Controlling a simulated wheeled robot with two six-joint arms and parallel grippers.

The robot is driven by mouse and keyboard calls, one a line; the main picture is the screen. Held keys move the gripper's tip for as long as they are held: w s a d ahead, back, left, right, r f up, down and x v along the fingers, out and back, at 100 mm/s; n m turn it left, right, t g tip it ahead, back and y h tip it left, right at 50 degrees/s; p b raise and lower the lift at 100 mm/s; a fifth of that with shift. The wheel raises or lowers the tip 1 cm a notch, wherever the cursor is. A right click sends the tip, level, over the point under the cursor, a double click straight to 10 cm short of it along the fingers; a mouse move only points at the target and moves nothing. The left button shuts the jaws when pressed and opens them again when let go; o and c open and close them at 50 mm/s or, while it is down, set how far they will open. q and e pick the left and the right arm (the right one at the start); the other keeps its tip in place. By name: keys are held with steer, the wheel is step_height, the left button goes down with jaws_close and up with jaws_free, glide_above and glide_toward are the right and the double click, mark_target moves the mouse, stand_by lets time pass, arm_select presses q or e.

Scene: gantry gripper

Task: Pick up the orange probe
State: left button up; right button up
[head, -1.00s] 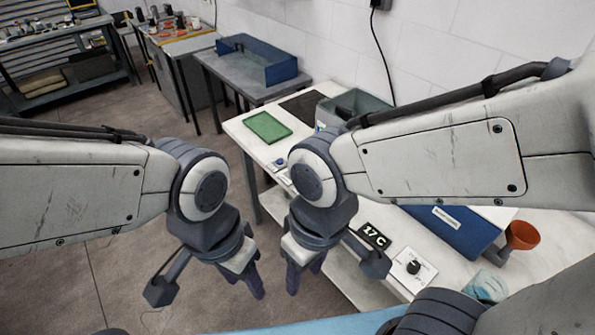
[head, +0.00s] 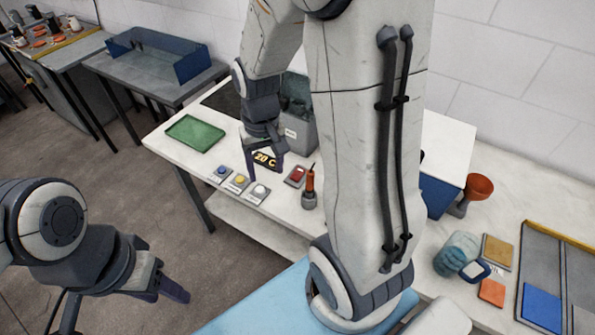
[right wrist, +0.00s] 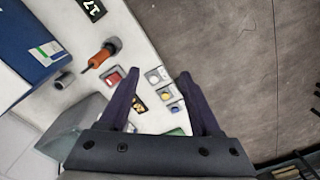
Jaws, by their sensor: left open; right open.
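The orange probe (head: 310,181) stands upright in a small dark round holder (head: 309,201) on the white bench. In the right wrist view the probe (right wrist: 98,60) and its holder (right wrist: 113,44) lie up and left of the fingers. My right gripper (head: 263,160) is open and empty above the bench, left of the probe in the head view; it also shows in the right wrist view (right wrist: 159,76). Its fingers are apart from the probe. My left gripper (head: 170,291) is open and empty over the floor at lower left.
Blue (head: 221,171), yellow (head: 238,181) and white (head: 259,191) buttons and a red switch (head: 295,175) sit near the probe. A 20 C display (head: 266,160), a grey bin (head: 297,128) and a green tray (head: 195,133) are behind. My right arm hides the bench middle.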

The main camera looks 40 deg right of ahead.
mark_target(310, 180)
steer(key=d+f+m, duration=0.1)
steer(key=d+f, duration=0.2)
steer(key=d, duration=0.1)
steer(key=d+f+m, duration=0.1)
steer(key=d+f, duration=0.1)
steer(key=d, duration=0.2)
steer(key=d+f+m, duration=0.2)
steer(key=d+f, duration=0.1)
steer(key=d, duration=0.1)
steer(key=shift+s+d+f+p, duration=0.2)
steer(key=shift+d+f+p, duration=0.1)
steer(key=shift+d+f, duration=0.05)
steer(key=shift+w+d+f+p, duration=0.15)
steer(key=shift+f+p, duration=0.1)
steer(key=shift+f, duration=0.75)
steer(key=shift+w+f+p, duration=0.1)
steer(key=shift+f+p, duration=0.2)
steer(key=shift+f, duration=0.75)
steer(key=shift+w+d+f+p, duration=0.15)
steer(key=shift+f+p, duration=0.1)
steer(key=shift+f, duration=0.75)
jaws_close()
